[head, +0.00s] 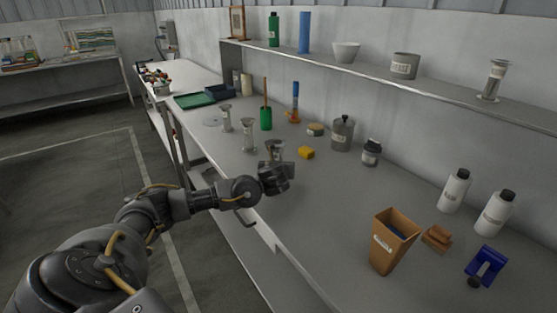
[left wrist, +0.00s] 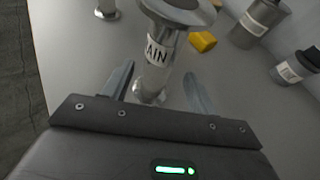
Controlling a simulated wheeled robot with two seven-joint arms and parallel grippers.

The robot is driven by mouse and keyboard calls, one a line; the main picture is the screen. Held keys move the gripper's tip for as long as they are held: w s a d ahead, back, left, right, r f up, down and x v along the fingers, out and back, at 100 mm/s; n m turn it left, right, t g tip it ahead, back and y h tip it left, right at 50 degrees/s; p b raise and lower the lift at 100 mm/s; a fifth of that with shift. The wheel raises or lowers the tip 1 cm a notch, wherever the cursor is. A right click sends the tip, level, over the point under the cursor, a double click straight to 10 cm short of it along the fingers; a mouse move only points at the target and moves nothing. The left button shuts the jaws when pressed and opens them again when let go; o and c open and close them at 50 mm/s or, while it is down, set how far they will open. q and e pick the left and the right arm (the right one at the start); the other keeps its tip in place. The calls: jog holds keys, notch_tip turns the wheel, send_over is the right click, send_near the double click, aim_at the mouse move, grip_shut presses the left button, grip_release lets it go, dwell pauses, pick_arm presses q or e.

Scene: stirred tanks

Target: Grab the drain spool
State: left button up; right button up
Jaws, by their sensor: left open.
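The drain spool is a grey metal spool with flanged ends and a white label, of which "AIN" can be read, in the left wrist view (left wrist: 160,48). In the head view its upper part (head: 275,146) shows just behind my left gripper (head: 277,168), which hides its lower part. My left gripper is open, its two fingers (left wrist: 158,72) on either side of the spool's lower end in the left wrist view. I cannot tell whether either finger touches it. Two similar metal spools stand to the left on the bench, one nearer (head: 248,135) and one farther (head: 226,118).
A yellow block (head: 306,153), a grey lidded canister (head: 342,133) and a dark-capped jar (head: 371,152) stand right of the gripper. A green cup (head: 266,119) is behind. A brown bin (head: 393,243) and white bottles (head: 455,190) stand farther right. The bench between is clear.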

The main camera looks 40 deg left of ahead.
pick_arm(q)
jog(key=shift+w+a+f, duration=0.15)
jog(key=shift+w+a, duration=0.1)
jog(key=shift+a, duration=0.1)
jog(key=x, duration=0.2)
jog(key=p+x, duration=0.1)
jog(key=x, duration=0.1)
jog(key=shift+f, duration=0.3)
jog(key=shift+w+a+f+p, duration=0.25)
jog(key=shift+p, duration=0.05)
jog(key=c, duration=1.2)
jog(key=shift+o, duration=0.2)
pick_arm(e)
jog(key=shift+w+r, duration=0.5)
jog(key=shift+r, duration=0.4)
pick_arm(q)
jog(key=shift+r, duration=0.15)
